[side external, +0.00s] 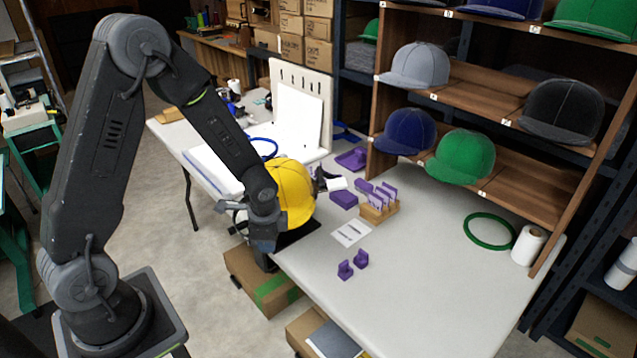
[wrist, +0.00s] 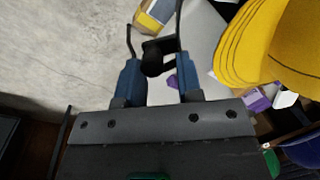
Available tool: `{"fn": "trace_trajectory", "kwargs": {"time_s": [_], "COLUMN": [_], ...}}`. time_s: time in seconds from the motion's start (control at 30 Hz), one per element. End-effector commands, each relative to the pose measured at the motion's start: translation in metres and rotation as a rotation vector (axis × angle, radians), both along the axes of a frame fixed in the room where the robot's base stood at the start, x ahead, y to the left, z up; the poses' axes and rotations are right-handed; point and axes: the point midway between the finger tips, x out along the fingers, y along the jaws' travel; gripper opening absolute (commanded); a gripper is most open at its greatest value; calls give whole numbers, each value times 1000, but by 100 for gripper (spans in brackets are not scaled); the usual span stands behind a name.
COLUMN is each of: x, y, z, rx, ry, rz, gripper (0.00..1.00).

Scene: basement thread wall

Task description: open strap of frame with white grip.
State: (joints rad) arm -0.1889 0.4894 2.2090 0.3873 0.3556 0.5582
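A yellow cap (side external: 295,192) sits at the near left edge of the white table, on a dark support. It fills the upper right of the wrist view (wrist: 265,45). A white block-like piece (side external: 337,184), possibly the white grip, shows just right of the cap. My gripper (wrist: 158,72) is open, its two blue fingers apart on the cap's left side. A dark part with a rounded knob (wrist: 152,60) and thin bars shows between and beyond the fingers; I cannot tell whether they touch it. The strap is not clearly visible. In the side view my wrist hides part of the frame.
Purple holders (side external: 352,265) and a rack with purple pieces (side external: 380,207) stand on the table (side external: 440,290). A green ring (side external: 490,231) and white roll (side external: 528,245) lie right. Shelves of caps rise behind. Cardboard boxes (side external: 258,280) stand below the table edge.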

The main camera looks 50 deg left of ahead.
Motion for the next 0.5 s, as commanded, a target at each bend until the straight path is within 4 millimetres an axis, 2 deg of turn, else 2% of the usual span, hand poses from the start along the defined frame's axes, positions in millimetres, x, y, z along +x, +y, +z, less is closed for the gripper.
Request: {"fn": "trace_trajectory", "kwargs": {"time_s": [0.23,0.5], "x": [47,98], "y": [-8,-4], "z": [8,16], "rx": [-40,-82], "ry": [-2,-2], "rz": [219,461], "gripper": [33,33]}}
